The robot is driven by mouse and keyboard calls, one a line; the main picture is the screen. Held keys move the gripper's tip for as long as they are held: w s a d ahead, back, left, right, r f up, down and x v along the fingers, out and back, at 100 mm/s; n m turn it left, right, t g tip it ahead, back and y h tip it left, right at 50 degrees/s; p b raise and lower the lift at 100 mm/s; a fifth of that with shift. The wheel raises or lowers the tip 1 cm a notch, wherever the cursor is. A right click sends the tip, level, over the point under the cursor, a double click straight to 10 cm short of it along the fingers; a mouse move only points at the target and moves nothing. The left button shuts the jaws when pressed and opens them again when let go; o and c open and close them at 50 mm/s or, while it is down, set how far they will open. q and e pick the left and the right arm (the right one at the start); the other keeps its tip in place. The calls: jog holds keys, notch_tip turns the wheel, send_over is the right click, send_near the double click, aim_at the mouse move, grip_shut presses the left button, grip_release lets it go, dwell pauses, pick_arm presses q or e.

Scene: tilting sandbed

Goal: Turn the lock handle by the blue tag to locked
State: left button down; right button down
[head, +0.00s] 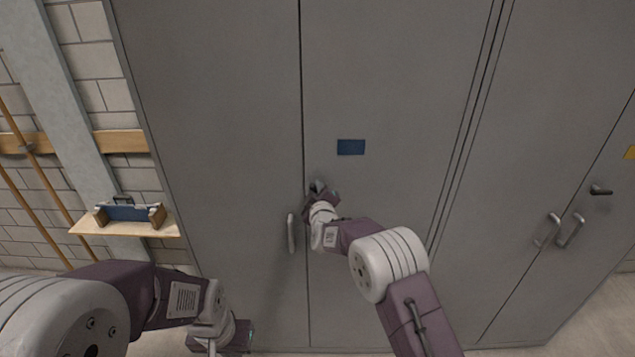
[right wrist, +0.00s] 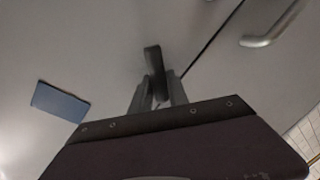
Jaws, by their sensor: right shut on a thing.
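The blue tag (head: 350,147) is on the grey cabinet's right door, near the seam; it also shows at left in the right wrist view (right wrist: 60,101). Below it is the dark lock handle (right wrist: 153,62), mostly hidden by my gripper in the head view. In the right wrist view it stands at a slant to the door seam. My right gripper (head: 318,188) is at the handle, its fingers (right wrist: 158,95) closed on either side of it. My left gripper (head: 235,335) is low, in front of the left door, away from the handle; its fingers are unclear.
A pull handle (head: 291,233) is on the left door, just left of my right gripper; it shows in the right wrist view (right wrist: 270,28). Another cabinet at right has a dark lock handle (head: 600,190), a yellow tag (head: 630,152) and two pulls. A wall shelf (head: 125,228) holds a blue item.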

jog(key=n+p, duration=0.3)
jog(key=shift+a+h+p, duration=0.2)
jog(key=shift+h+p, duration=0.15)
jog(key=shift+h, duration=0.05)
jog(key=shift+f+n+h+p, duration=0.25)
jog(key=shift+n+h+p, duration=0.05)
jog(key=shift+n+p, duration=0.6)
jog(key=shift+f+n+h+p, duration=0.3)
jog(key=shift+n+p, duration=0.35)
jog(key=shift+n, duration=0.15)
jog(key=c, duration=1.3)
grip_release()
jog(key=shift+s, duration=0.1)
